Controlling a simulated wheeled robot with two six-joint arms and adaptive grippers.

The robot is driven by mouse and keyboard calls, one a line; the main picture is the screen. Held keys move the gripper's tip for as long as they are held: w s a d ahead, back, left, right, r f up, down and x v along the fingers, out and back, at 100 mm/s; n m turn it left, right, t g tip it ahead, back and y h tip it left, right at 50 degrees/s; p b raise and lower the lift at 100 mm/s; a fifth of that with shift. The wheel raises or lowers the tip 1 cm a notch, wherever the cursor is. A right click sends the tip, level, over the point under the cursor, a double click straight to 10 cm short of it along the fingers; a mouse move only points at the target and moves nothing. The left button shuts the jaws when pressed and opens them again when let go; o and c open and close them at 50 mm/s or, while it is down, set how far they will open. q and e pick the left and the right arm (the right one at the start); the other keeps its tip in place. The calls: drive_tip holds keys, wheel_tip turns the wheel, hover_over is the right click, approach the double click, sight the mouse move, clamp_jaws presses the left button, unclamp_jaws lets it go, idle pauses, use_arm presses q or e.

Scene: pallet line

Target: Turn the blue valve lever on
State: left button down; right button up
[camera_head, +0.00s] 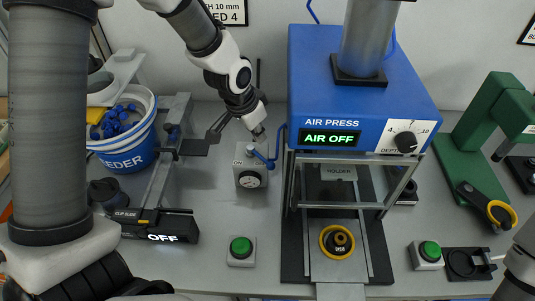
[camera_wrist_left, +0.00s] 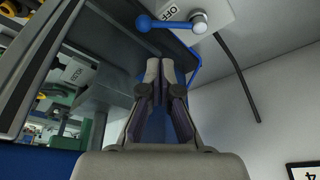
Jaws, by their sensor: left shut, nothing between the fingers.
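The blue valve lever (camera_head: 263,158) sits on top of a small grey valve box with a round gauge, left of the blue air press. In the left wrist view the lever (camera_wrist_left: 170,25) lies across the top, from its silver pivot to a round blue knob, with an OFF label beside it. My left gripper (camera_head: 258,131) is just behind and above the lever. In the left wrist view its fingers (camera_wrist_left: 160,65) are together with nothing between them, and a gap shows between the tips and the lever. My right gripper is not in view.
The air press (camera_head: 340,90) reads AIR OFF and stands close to the valve's right. A blue-white feeder bucket (camera_head: 125,160) and a clip slide (camera_head: 160,227) are at left. A green button (camera_head: 241,248) is in front. A green hand press (camera_head: 475,130) is at right.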

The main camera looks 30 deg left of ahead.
sight(261, 157)
use_arm(q)
drive_tip(key=b+x, duration=0.1)
drive_tip(key=x, duration=0.2)
drive_tip(key=b+x, duration=0.2)
drive_tip(key=x, duration=0.2)
drive_tip(key=b+x, duration=0.1)
drive_tip(key=x, duration=0.2)
drive_tip(key=shift+w+a+f, duration=0.25)
drive_tip(key=shift+w+f, duration=0.05)
drive_tip(key=shift+f, duration=0.05)
drive_tip(key=shift+r, duration=0.1)
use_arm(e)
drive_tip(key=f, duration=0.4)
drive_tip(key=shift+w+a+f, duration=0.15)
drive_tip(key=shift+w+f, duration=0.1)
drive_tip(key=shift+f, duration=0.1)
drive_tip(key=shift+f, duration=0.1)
